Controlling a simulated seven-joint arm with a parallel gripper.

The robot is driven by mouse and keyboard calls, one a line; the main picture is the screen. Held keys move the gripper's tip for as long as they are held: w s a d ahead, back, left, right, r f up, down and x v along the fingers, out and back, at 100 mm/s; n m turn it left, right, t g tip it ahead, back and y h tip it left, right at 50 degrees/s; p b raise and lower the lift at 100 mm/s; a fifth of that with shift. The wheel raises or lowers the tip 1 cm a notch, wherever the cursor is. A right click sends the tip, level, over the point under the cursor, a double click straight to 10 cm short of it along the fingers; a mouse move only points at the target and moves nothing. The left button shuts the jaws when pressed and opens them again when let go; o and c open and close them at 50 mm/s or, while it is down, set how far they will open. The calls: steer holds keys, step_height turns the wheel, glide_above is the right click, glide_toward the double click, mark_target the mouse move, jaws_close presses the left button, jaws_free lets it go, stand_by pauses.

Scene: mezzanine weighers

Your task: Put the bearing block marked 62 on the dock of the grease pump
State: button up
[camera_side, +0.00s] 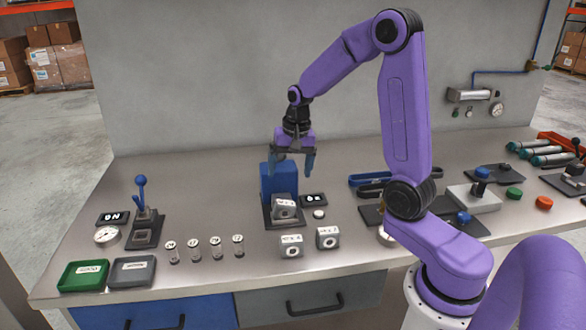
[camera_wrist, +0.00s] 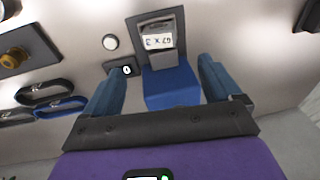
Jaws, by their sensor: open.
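A light grey bearing block (camera_side: 285,207) with a white label sits on the dark dock in front of a blue housing (camera_side: 278,181). In the wrist view this block (camera_wrist: 158,41) carries a label resembling "67 x 3"; its exact digits are uncertain. Two more grey blocks, one on the left (camera_side: 291,247) and one on the right (camera_side: 327,238), stand on the bench in front; their labels are too small to read. My gripper (camera_side: 293,168) is open and empty above the blue housing, its fingers apart also in the wrist view (camera_wrist: 162,72). A blue-handled lever device (camera_side: 145,230), possibly the grease pump, stands left.
A small display (camera_side: 314,200) and white button (camera_side: 319,214) are beside the blue housing. Several vials (camera_side: 193,248), a green tray (camera_side: 83,276) and a grey tray (camera_side: 132,272) lie left. Blue and black straps (camera_side: 368,180) and other fixtures are right. The back wall stands behind.

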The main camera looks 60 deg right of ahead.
steer(key=s+a+r+n, duration=0.2)
steer(key=s+a+n, duration=0.9)
steer(key=a, duration=0.3)
steer(key=s+a+n+g, duration=0.1)
steer(key=s+a+n, duration=0.1)
steer(key=s+n, duration=0.8)
steer(key=s, duration=0.6)
steer(key=shift+s+r+n, duration=0.2)
steer(key=shift+s+n, duration=0.1)
steer(key=shift+s, duration=0.05)
steer(key=shift+o, duration=0.2)
